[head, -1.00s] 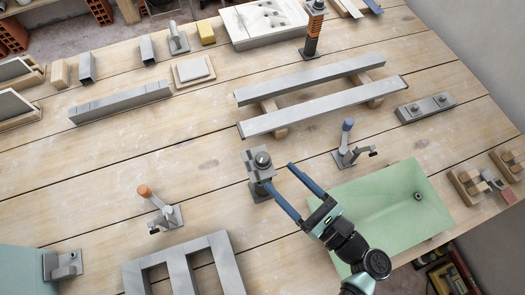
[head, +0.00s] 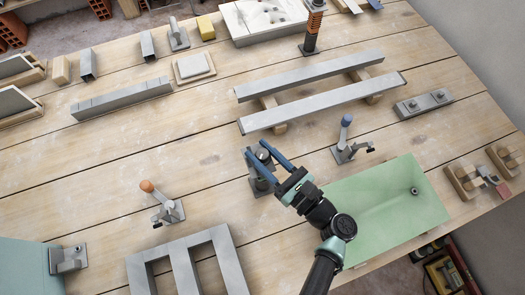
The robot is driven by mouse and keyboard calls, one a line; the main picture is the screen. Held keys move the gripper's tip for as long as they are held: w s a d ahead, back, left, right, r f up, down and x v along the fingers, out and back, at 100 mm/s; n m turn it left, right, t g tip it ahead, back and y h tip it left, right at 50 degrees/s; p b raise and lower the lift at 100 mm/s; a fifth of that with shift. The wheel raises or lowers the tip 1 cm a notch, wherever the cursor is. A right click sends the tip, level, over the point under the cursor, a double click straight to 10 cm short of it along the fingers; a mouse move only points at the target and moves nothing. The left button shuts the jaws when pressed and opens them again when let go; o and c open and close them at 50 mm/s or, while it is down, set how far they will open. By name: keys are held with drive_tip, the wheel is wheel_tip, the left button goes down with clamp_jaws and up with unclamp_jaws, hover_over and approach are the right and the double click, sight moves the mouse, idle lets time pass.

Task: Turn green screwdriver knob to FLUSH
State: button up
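A grey fixture (head: 261,186) with a dark round knob on top stands on the table near the middle of the head view. My gripper (head: 257,149) reaches in from the lower right, its two blue fingers spread around the top of this fixture. The fingers and palm hide much of the fixture, including any green part and any FLUSH mark. A gap shows between the fingers, with the dark knob top between or below them. I cannot tell whether either finger touches it.
A green tray (head: 395,218) lies under and right of my arm. A blue-handled lever (head: 346,138) stands right of the gripper, an orange-handled lever (head: 158,197) to the left. Grey rails (head: 320,102) lie behind, a grey frame (head: 188,262) in front. Bare planks lie left of the fixture.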

clamp_jaws()
